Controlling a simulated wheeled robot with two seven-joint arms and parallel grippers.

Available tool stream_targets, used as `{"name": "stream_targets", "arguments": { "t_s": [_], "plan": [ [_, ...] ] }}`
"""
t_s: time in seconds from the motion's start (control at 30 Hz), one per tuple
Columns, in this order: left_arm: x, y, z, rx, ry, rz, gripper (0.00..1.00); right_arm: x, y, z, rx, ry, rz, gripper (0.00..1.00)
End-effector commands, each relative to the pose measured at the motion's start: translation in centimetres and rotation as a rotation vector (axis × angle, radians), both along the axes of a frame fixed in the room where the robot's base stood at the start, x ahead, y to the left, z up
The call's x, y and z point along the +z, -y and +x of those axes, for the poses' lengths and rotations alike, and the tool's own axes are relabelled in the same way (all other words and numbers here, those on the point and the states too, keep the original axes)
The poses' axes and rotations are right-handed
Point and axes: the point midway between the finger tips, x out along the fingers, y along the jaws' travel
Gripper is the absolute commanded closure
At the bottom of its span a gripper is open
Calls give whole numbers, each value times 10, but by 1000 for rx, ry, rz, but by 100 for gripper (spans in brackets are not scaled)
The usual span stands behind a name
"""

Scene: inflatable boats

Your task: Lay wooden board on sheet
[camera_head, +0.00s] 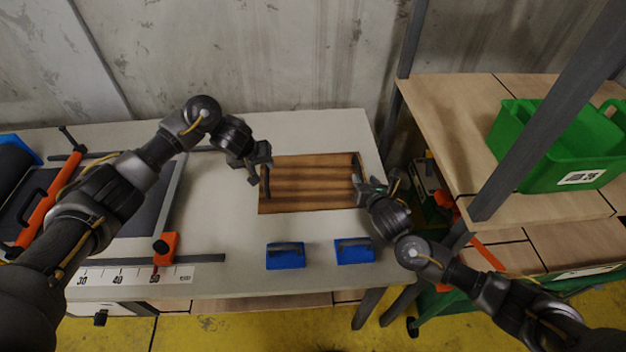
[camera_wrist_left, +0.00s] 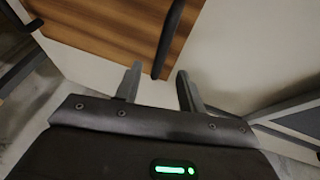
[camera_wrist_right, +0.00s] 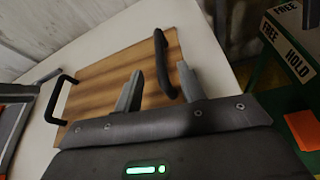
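The wooden board (camera_head: 310,183) lies flat on the white table, brown and striped, with a black handle at each short end. The dark sheet (camera_head: 150,205) lies to its left on the table, partly hidden behind my left arm. My left gripper (camera_head: 258,168) is at the board's left handle; in the left wrist view its fingers (camera_wrist_left: 158,88) are apart, with the handle (camera_wrist_left: 168,38) just ahead of them. My right gripper (camera_head: 364,184) is at the board's right handle; in the right wrist view its fingers (camera_wrist_right: 160,88) are open beside the handle (camera_wrist_right: 162,62). Neither visibly grips a handle.
Two blue handled blocks (camera_head: 286,256) (camera_head: 355,250) stand near the table's front edge. An orange clamp (camera_head: 166,249) and a ruler strip (camera_head: 135,275) are at the front left. A shelf with a green crate (camera_head: 560,150) stands at right.

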Motion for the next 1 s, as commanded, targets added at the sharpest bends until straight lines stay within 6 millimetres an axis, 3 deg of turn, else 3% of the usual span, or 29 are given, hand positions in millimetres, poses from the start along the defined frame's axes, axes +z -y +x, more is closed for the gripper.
{"name": "stream_targets", "arguments": {
  "t_s": [0.2,0.4,0.83,1.0],
  "plan": [
    [-34,5,14,1,-1,3,60,-14,-5,34,-3,-2,1,60],
    [-53,9,23,1,0,2,60,-22,-8,54,-2,-1,0,60],
    [-60,10,27,-1,3,1,60,-25,-9,61,-1,-1,1,60],
    [-60,10,27,-1,2,1,80,-25,-9,60,-1,-1,1,80]
  ]
}}
